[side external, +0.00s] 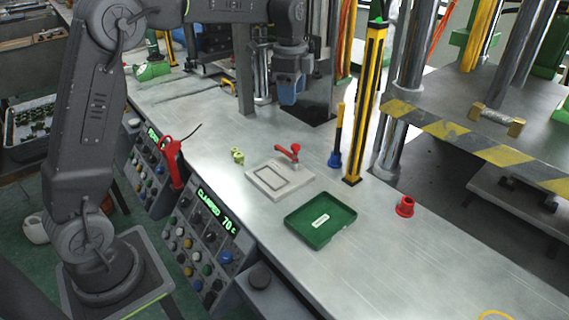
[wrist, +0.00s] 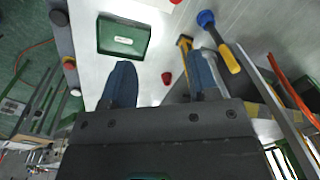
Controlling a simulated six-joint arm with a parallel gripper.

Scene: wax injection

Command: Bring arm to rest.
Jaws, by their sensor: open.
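My gripper (side external: 290,92) hangs above the far part of the metal table in the side external view, with its blue fingers pointing down. In the wrist view the two blue fingers of my gripper (wrist: 162,62) stand well apart, with nothing between them. The gripper is open and empty, clear of the objects on the table. My arm is raised and bent over the table from its base at the lower left.
The table (side external: 400,265) holds a pale mould plate (side external: 267,189) with a red handle (side external: 288,152), a green tray (side external: 300,216), a red cup (side external: 405,207) and a blue-based, yellow-handled tool (side external: 337,145). A yellow-black post (side external: 367,100) stands upright. The front right of the table is mostly clear.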

